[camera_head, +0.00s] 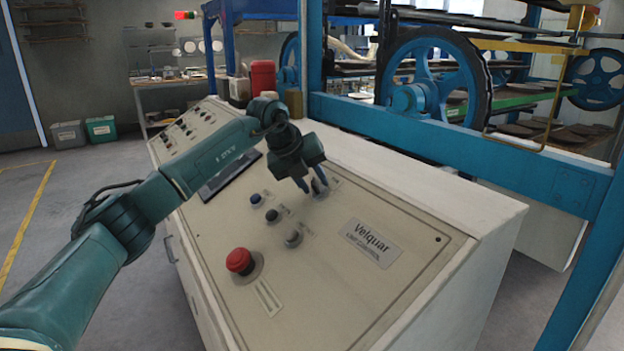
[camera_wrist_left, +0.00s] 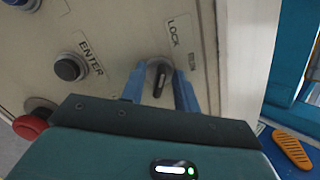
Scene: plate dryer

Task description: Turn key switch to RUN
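The key switch (camera_wrist_left: 160,78) is a dark key on a round grey base, set in the beige control panel (camera_head: 335,270). In the left wrist view the key stands close to upright, tilted slightly, below and left of a LOCK label (camera_wrist_left: 175,32). A smaller label beside it is hard to read. My left gripper (camera_wrist_left: 160,90) is open, its two blue fingers on either side of the key with a visible gap to each. In the head view the left gripper (camera_head: 312,188) reaches down to the panel's far side, partly covering the switch. My right gripper is in neither view.
Nearby on the panel are a red mushroom button (camera_head: 240,261), a blue button (camera_head: 256,198), a dark ENTER button (camera_wrist_left: 69,68) and a grey knob (camera_head: 293,239). A blue machine frame (camera_head: 460,140) stands behind the console.

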